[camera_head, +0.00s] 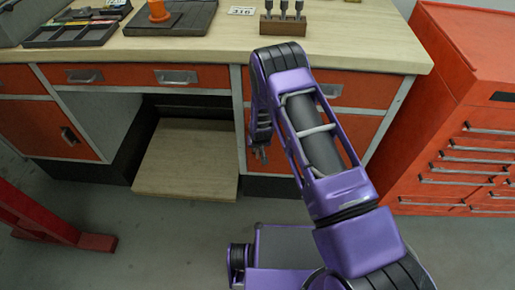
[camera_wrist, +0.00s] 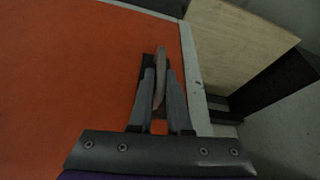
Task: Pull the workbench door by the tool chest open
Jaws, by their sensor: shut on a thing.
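The workbench door by the tool chest (camera_head: 358,129) is an orange panel under the right drawer, largely hidden behind my arm; it looks shut in its grey frame. In the wrist view the orange door (camera_wrist: 75,70) fills the left side. Its handle (camera_wrist: 160,62) stands upright near the grey frame. My gripper (camera_wrist: 160,95) is shut on this handle, one finger on each side. In the head view my gripper (camera_head: 260,152) is low at the door's left edge, and the handle is hidden there.
The red tool chest (camera_head: 455,125) stands close on the right. A pale wooden board (camera_head: 187,160) lies in the open bay left of the door. A red stand (camera_head: 45,220) is at the lower left. Grey floor is clear in front of the bay.

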